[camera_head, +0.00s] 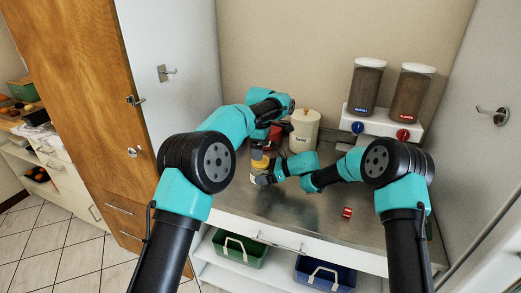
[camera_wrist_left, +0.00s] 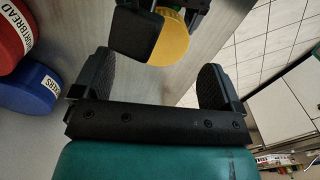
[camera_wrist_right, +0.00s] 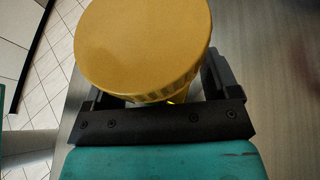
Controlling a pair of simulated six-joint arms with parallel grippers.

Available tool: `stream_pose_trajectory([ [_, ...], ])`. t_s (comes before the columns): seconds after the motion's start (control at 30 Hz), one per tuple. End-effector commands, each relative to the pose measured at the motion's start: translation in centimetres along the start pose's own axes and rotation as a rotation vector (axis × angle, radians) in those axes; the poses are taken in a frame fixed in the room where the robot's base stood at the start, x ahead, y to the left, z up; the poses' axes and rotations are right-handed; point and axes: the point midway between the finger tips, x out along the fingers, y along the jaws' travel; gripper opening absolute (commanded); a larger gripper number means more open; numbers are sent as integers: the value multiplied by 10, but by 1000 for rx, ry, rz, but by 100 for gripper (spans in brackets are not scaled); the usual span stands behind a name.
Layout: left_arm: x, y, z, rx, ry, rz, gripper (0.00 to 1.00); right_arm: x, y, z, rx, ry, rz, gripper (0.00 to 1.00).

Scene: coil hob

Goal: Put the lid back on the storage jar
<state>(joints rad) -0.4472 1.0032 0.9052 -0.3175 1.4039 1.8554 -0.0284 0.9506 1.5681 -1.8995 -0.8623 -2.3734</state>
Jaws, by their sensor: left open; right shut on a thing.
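A round yellow lid-like piece with a ridged edge (camera_wrist_right: 145,45) fills the upper right wrist view, between the fingers of my right gripper (camera_wrist_right: 150,98). My right gripper (camera_head: 268,178) is shut on it above the counter. The yellow piece (camera_head: 260,161) also shows in the head view and the left wrist view (camera_wrist_left: 175,38). I cannot tell whether a jar body is under it. My left gripper (camera_wrist_left: 155,75) is open and empty, its fingers just short of the yellow piece. In the head view it (camera_head: 260,150) is just above the right one.
A cream lidded canister (camera_head: 304,132) stands behind the grippers. A red canister (camera_wrist_left: 20,40) and a blue one (camera_wrist_left: 30,88) show at left in the left wrist view. A small red block (camera_head: 347,212) lies on the counter. Two dispensers (camera_head: 366,85) stand back right.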

Motion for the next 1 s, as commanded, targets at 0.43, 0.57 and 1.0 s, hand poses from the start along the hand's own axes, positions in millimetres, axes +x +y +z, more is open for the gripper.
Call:
stream_pose_trajectory([
  [0.43,-32,0,0,-256,0,1,91,0,0,0,1,0,0,15],
  [0.57,-35,0,0,-285,0,-1,91,0,0,0,1,0,0,15],
  [1.0,-27,0,0,-283,0,-1,91,0,0,0,1,0,0,15],
])
